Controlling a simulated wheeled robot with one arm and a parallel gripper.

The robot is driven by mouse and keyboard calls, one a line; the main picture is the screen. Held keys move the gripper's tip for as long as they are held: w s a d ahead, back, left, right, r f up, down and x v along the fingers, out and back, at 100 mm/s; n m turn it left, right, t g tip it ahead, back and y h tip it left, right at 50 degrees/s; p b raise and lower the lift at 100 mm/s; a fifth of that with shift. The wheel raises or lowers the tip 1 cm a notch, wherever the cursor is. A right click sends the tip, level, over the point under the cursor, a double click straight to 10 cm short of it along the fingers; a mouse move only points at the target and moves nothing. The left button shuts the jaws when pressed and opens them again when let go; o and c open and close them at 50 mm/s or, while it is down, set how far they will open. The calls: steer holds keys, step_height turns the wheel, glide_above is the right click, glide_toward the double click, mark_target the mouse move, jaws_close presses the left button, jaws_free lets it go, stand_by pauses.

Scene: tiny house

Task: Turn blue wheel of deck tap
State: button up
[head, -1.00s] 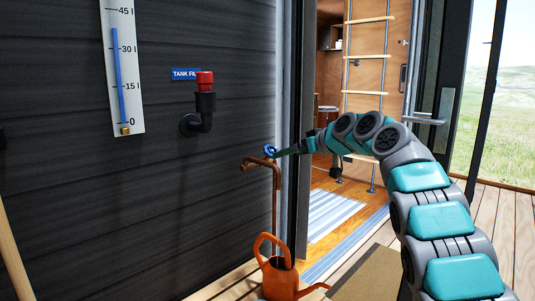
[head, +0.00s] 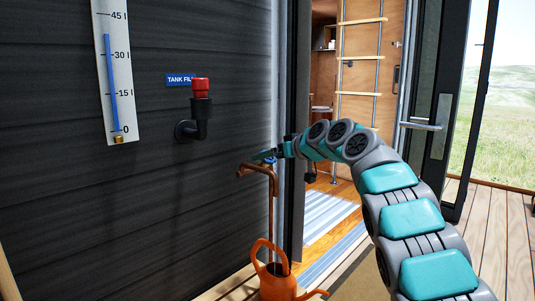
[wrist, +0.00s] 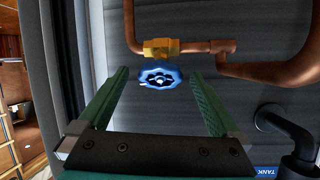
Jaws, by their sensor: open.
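The blue wheel (wrist: 160,78) of the deck tap faces my wrist camera, in front of a brass valve body (wrist: 162,48) on a copper pipe. In the head view the copper tap (head: 262,167) stands against the dark wall, and its wheel is largely hidden by my gripper. My gripper (wrist: 158,85) is open, with one green finger on each side of the wheel in the wrist view. I cannot tell whether either finger touches the wheel.
An orange watering can (head: 276,280) stands below the tap. A red-capped tank fill pipe (head: 200,105) and a level gauge (head: 118,75) are on the wall to the left. An open doorway with a ladder (head: 360,60) is behind my arm.

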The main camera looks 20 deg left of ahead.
steer(key=shift+x, duration=1)
